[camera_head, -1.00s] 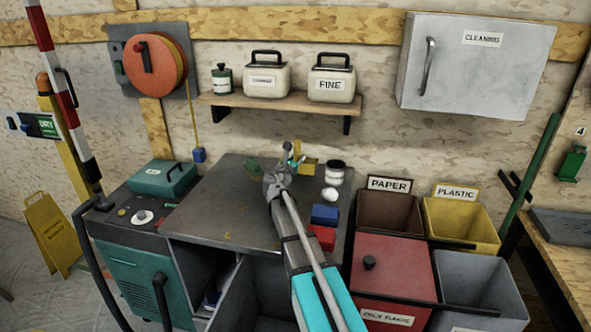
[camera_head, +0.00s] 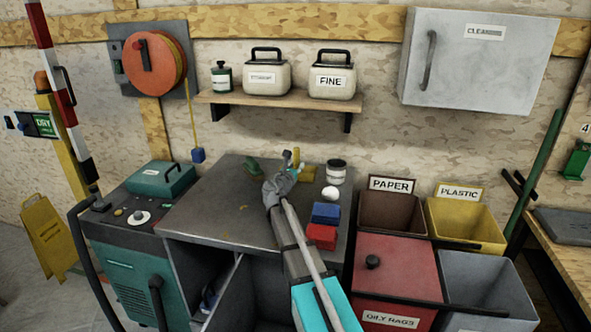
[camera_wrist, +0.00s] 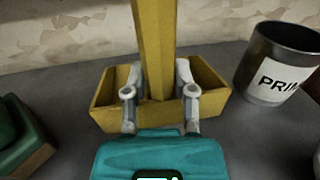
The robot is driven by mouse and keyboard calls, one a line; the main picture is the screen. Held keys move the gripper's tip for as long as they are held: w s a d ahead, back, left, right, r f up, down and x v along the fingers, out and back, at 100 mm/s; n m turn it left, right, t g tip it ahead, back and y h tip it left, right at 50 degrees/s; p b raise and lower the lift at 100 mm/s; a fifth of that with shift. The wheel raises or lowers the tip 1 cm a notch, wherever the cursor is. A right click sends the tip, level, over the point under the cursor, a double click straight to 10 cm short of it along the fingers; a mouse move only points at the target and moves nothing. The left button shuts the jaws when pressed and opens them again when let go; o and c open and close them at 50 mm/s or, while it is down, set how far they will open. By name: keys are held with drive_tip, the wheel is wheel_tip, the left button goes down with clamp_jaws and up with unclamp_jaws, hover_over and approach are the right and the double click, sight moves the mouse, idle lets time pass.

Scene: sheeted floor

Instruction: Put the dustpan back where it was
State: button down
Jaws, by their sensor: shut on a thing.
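The yellow dustpan (camera_head: 309,173) is at the back of the grey bench top (camera_head: 215,205), partly hidden by my arm. In the wrist view the dustpan (camera_wrist: 108,103) shows as a shallow box with an upright yellow handle. My gripper (camera_wrist: 158,80) has a finger on each side of the handle base and is shut on it. In the head view my gripper (camera_head: 291,166) reaches in from the front. The dustpan appears to rest on the bench, though its underside is hidden.
A green brush-like thing (camera_head: 253,167) lies to the left. The bench's left side is clear.

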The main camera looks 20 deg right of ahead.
drive_tip(key=shift+f, duration=0.2)
drive_tip(key=shift+c, duration=2.2)
unclamp_jaws()
drive_tip(key=shift+r, duration=0.1)
drive_tip(key=shift+r, duration=0.2)
drive_tip(key=v, duration=1.2)
drive_tip(key=shift+f, duration=0.1)
